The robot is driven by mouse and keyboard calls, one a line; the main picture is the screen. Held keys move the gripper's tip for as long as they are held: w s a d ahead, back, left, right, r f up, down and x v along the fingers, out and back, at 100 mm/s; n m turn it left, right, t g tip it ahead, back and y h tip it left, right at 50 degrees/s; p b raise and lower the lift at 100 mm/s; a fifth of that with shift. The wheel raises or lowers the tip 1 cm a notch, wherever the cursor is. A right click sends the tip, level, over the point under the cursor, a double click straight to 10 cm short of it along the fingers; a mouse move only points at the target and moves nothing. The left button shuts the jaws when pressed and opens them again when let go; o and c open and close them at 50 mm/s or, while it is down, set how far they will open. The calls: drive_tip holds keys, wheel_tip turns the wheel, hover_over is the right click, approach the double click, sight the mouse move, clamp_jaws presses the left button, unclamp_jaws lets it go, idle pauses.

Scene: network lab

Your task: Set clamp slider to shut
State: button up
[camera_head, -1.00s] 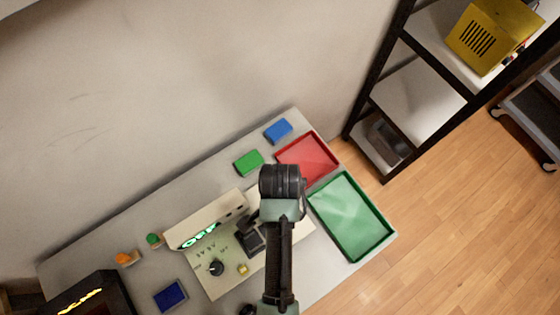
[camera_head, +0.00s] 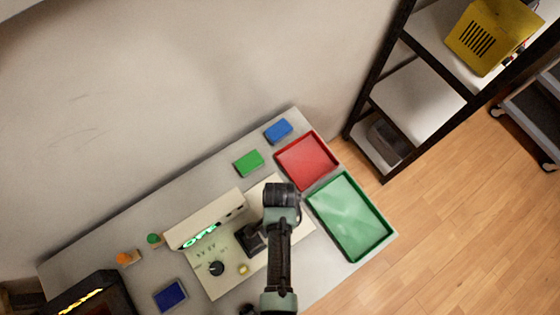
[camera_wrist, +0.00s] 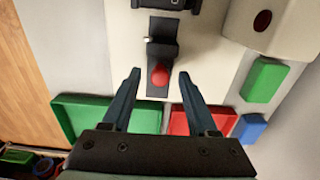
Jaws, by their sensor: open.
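The slider is a red knob (camera_wrist: 160,75) on a dark track (camera_wrist: 161,50) set in a cream panel (camera_wrist: 210,60), seen in the wrist view. My gripper (camera_wrist: 160,73) is open, its two dark fingers apart and empty. In that picture the fingertips lie left and right of the red knob; whether they are level with it in height I cannot tell. In the head view the panel (camera_head: 225,275) shows under my arm. My arm hides the slider there, and my fingers are not visible.
A black block (camera_head: 250,240) rises from the panel, beside a raised housing with a lit green display (camera_head: 199,236). A red tray (camera_head: 307,160) and a green tray (camera_head: 350,215) stand to the right. Green (camera_head: 248,163) and blue (camera_head: 278,130) blocks lie behind.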

clamp_jaws()
idle(1.3)
